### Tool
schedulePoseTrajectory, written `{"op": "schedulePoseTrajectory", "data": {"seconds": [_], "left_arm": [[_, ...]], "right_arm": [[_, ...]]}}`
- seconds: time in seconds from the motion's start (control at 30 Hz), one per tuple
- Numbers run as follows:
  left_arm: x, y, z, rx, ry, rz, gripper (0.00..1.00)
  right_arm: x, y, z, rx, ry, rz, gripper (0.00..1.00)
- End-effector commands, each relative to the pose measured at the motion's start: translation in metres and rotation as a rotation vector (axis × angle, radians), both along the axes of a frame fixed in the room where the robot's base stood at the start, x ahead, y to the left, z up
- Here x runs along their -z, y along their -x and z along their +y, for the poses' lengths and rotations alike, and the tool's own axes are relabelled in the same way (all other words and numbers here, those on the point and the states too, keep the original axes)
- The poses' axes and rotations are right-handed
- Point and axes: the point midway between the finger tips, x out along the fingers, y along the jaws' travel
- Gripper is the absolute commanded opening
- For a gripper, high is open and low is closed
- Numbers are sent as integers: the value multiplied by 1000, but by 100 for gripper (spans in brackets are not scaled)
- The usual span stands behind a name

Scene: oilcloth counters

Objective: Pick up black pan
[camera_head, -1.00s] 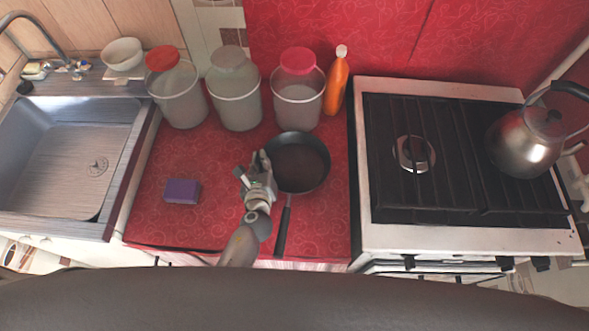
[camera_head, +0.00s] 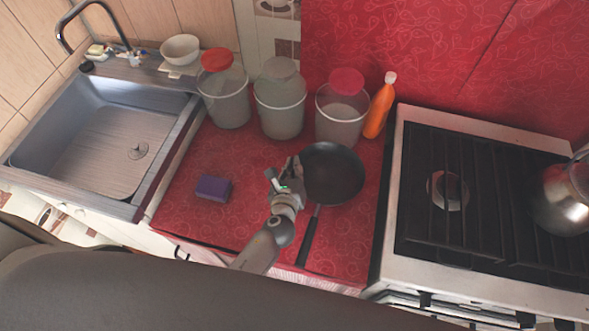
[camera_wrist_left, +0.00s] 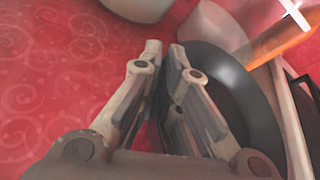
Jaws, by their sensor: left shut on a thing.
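The black pan (camera_head: 333,172) is on the red counter (camera_head: 240,225), with its handle pointing toward the front edge. My left gripper (camera_head: 290,172) is at the left side of the pan's rim and is shut on it. In the left wrist view the gripper's two fingers (camera_wrist_left: 165,48) show beside the dark curved pan wall (camera_wrist_left: 262,105); the exact contact is partly hidden by the fingers. I cannot tell whether the pan is clear of the counter. My right gripper is not in view.
Three lidded containers (camera_head: 280,108) and an orange bottle (camera_head: 379,108) stand behind the pan. A purple sponge-like block (camera_head: 213,188) lies to the left. The stove (camera_head: 480,200) with a kettle (camera_head: 565,200) is on the right, the sink (camera_head: 110,135) on the left.

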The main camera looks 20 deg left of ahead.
Motion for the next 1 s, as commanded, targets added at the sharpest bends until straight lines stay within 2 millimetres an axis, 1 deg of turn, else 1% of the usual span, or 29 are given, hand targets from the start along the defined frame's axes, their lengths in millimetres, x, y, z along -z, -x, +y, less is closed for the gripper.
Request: {"op": "schedulePoseTrajectory", "data": {"seconds": [0.03,0.6,1.0], "left_arm": [[-10,1,-2,1,5,-7,0],[-65,43,-24,2,8,-8,0],[-82,83,-44,1,6,-6,0]], "right_arm": [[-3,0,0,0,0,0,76],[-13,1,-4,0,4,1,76],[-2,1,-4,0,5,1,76]]}}
